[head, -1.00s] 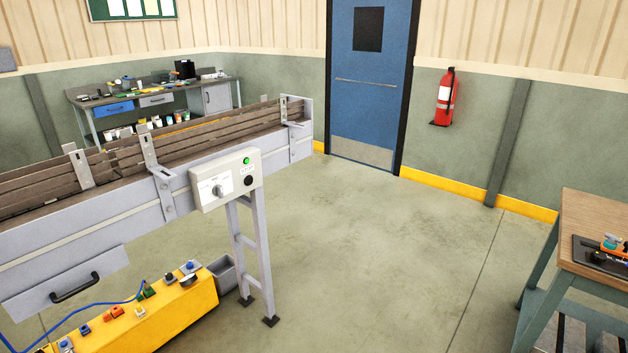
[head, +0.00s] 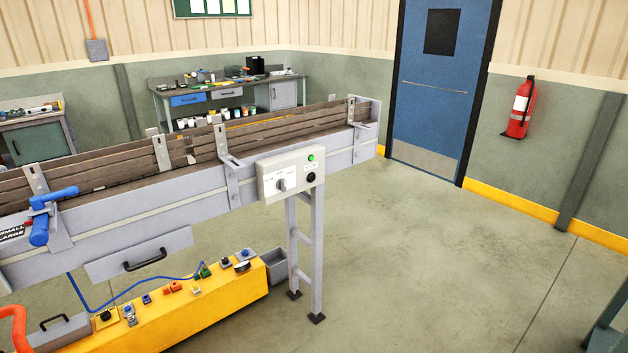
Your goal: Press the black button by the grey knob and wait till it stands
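The control box (head: 291,173) is a pale panel on the near side of the conveyor, close to its right end. The grey knob (head: 282,184) sits on a white plate at its left part. The black button (head: 311,177) is at its right part, below a lit green button or lamp (head: 311,158). Nothing touches the panel. Neither of my grippers shows in the head view.
The conveyor (head: 150,215) runs from the left to the middle, with brackets and a blue handle (head: 40,229). A yellow cabinet (head: 170,318) with coloured parts stands below. A grey bin (head: 276,265) is beside it. The floor (head: 430,270) to the right is clear.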

